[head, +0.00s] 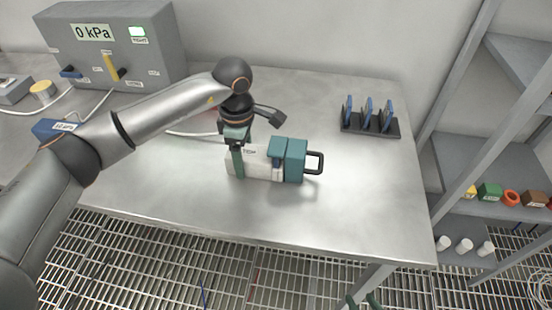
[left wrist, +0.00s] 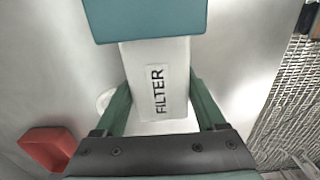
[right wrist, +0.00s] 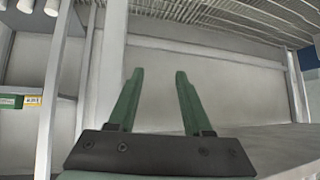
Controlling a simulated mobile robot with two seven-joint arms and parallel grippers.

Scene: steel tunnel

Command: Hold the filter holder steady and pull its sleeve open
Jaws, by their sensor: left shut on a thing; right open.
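The filter holder (head: 263,168) lies on the steel table, a white body with a teal sleeve (head: 296,160) on its right end and a dark loop handle (head: 315,162) beyond the sleeve. My left gripper (head: 238,165) is shut across the white body near its left end. In the left wrist view its green fingers stand on both sides of the white body (left wrist: 158,85), marked FILTER, with the teal sleeve (left wrist: 145,18) beyond. My right gripper (right wrist: 160,90) is open and empty; its fingertips (head: 362,302) show at the bottom of the head view, below the table's front edge.
A grey box with a 0 kPa display (head: 110,50) stands at the back left. A dark rack with blue clips (head: 370,124) is at the table's back right. A shelf unit (head: 480,165) stands to the right. The table's right front is clear.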

